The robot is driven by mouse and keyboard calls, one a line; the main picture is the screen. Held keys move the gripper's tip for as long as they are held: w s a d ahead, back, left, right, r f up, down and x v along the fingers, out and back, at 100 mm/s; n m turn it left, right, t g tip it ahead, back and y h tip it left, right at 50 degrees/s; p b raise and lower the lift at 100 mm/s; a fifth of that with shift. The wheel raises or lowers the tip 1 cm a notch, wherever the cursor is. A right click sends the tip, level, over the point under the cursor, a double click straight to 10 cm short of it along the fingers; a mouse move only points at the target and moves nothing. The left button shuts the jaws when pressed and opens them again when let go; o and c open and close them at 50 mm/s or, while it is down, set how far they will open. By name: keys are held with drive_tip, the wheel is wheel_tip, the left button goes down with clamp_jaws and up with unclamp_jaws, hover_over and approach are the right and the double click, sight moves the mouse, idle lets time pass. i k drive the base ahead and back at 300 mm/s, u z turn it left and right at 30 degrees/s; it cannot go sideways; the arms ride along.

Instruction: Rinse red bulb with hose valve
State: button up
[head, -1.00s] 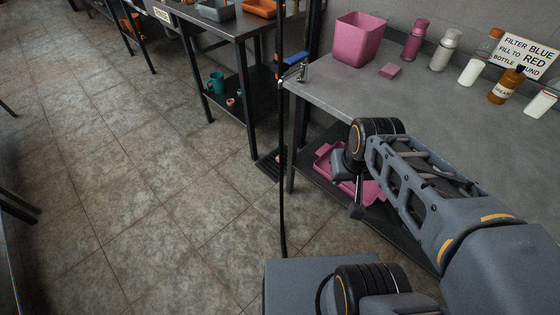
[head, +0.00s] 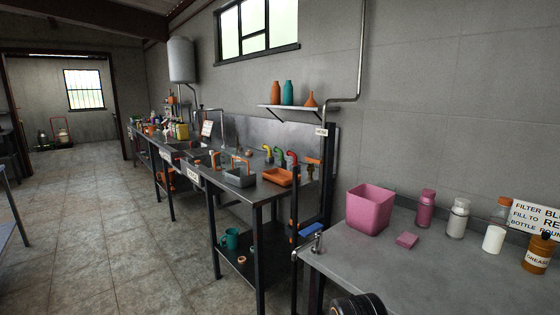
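No red bulb can be made out for certain. A small red curved piece (head: 291,157) stands near the back of the middle bench among yellow and green ones, too small to identify. A metal valve-like fitting (head: 317,241) stands at the left corner of the near grey table (head: 440,268), beside a dark upright line that may be a hose. A blue piece (head: 311,229) shows just above the fitting. My gripper is out of view; only a dark round joint of my arm shows at the bottom edge.
The middle bench holds a grey tray (head: 239,178) and an orange tray (head: 279,177). A wall shelf (head: 295,106) carries vases. The floor at left is clear.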

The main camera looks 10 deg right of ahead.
sight(313, 160)
drive_tip(key=u, duration=0.55)
drive_tip(key=i, duration=0.7)
drive_tip(key=u, duration=0.25)
